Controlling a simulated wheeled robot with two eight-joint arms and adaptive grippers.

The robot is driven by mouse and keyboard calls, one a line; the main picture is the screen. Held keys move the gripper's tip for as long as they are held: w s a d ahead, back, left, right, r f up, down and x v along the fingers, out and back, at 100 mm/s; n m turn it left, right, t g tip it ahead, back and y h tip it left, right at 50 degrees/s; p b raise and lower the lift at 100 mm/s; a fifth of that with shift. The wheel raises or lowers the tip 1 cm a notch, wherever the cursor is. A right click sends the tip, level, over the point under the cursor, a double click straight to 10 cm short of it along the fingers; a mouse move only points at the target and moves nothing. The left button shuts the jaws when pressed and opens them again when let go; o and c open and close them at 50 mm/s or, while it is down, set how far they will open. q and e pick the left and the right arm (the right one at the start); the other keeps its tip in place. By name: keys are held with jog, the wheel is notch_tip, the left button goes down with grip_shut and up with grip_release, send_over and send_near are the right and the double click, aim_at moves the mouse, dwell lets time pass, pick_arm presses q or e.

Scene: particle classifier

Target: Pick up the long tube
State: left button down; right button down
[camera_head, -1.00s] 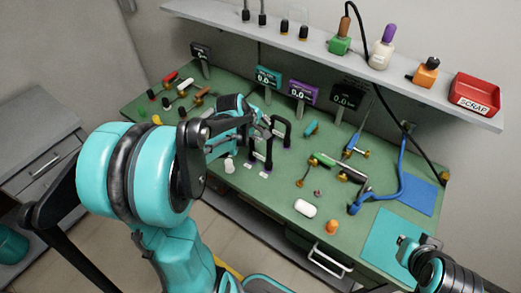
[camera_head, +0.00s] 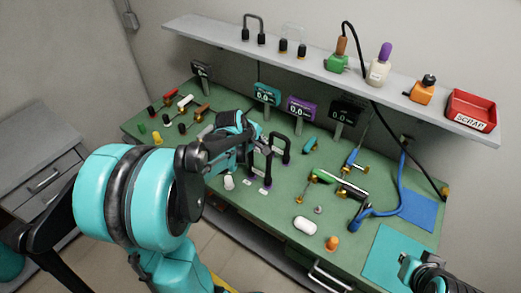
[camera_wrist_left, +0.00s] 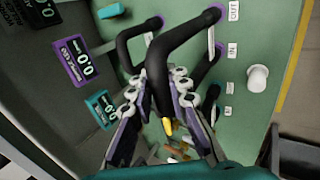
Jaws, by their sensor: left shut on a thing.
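Black bent tubes with purple collars stand on the green bench. In the left wrist view, the larger black tube (camera_wrist_left: 184,36) arches from between my left fingers toward a purple collar near the OUT label. My left gripper (camera_wrist_left: 160,90) is shut on this tube; it also shows in the head view (camera_head: 262,145), over the tubes. A second black tube (camera_head: 286,145) arches just right of it in the head view. The arm partly hides the held tube there. My right gripper (camera_head: 407,268) is at the lower right, apart from the tubes; its fingers are unclear.
Teal (camera_head: 266,95) and purple (camera_head: 302,107) readouts stand behind the tubes. A white capped piece (camera_head: 229,183) stands at the bench's front. Metal fittings (camera_head: 348,188) and a blue hose (camera_head: 401,180) lie to the right. A shelf (camera_head: 300,55) overhangs the back.

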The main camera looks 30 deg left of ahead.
pick_arm(q)
jog(key=r, duration=0.1)
jog(key=r+p, duration=0.1)
jog(key=r, duration=0.2)
jog(key=shift+s+d+r+p, duration=0.2)
jog(key=shift+s+d+p, duration=0.05)
jog(key=shift+d+p, duration=0.1)
jog(key=s+d+r+p, duration=0.3)
jog(key=s+d+r, duration=0.3)
jog(key=s+d, duration=0.1)
jog(key=shift+s+d, duration=0.3)
jog(key=shift+s, duration=0.15)
jog(key=shift+r, duration=0.2)
jog(key=shift+r+p, duration=2.15)
jog(key=shift+p, duration=0.05)
notch_tip(320, 180, up, 3)
jog(key=p, duration=0.2)
jog(key=shift+p, duration=0.4)
jog(key=shift+f, duration=0.1)
